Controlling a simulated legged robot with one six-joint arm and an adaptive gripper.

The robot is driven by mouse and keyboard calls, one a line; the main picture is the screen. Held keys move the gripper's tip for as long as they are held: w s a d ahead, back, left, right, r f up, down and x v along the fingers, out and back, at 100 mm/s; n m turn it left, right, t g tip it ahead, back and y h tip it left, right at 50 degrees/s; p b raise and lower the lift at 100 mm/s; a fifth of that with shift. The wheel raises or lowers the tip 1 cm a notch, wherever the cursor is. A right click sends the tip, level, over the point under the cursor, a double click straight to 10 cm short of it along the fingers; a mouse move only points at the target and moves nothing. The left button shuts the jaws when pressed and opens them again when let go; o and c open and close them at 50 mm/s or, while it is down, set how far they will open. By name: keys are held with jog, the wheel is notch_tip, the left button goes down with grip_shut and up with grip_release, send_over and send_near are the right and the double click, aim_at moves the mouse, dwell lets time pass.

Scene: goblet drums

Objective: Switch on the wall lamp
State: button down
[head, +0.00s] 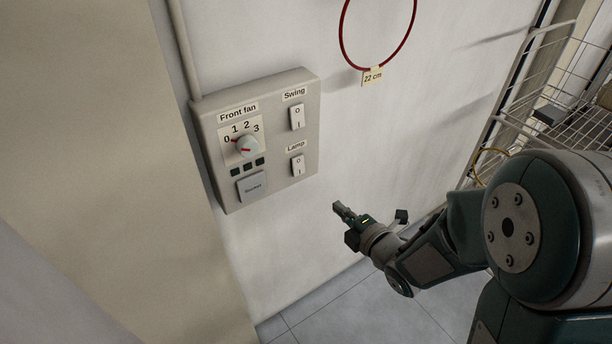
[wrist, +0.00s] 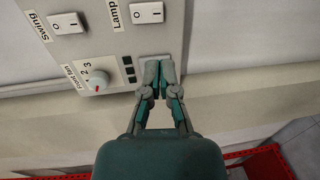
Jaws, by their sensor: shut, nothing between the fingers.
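The Lamp switch (head: 298,164) is a white rocker marked O above I, low on the right side of a grey wall panel (head: 222,192). It also shows at the top of the wrist view (wrist: 147,12). I cannot tell which side is pressed in. My gripper (head: 342,210) is shut and empty, below and to the right of the panel in the head view, apart from it. In the wrist view its closed fingertips (wrist: 159,68) overlap the panel's Socket plate, below the Lamp switch. No lamp is in view.
The panel also carries a similar Swing switch (head: 297,117) above, a Front fan dial (head: 247,146) and a Socket plate (head: 252,186). A red hoop (head: 342,35) tagged 22 cm hangs on the wall. A wire rack (head: 560,65) stands at the right.

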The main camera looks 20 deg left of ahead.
aim_at(300, 174)
jog(key=shift+w+a, duration=0.1)
jog(key=x, duration=1.3)
jog(key=shift+w+a+f, duration=0.1)
jog(key=shift+w+a, duration=0.15)
jog(key=shift+w, duration=0.1)
jog(key=shift+w+a, duration=0.15)
jog(key=shift+f, duration=0.1)
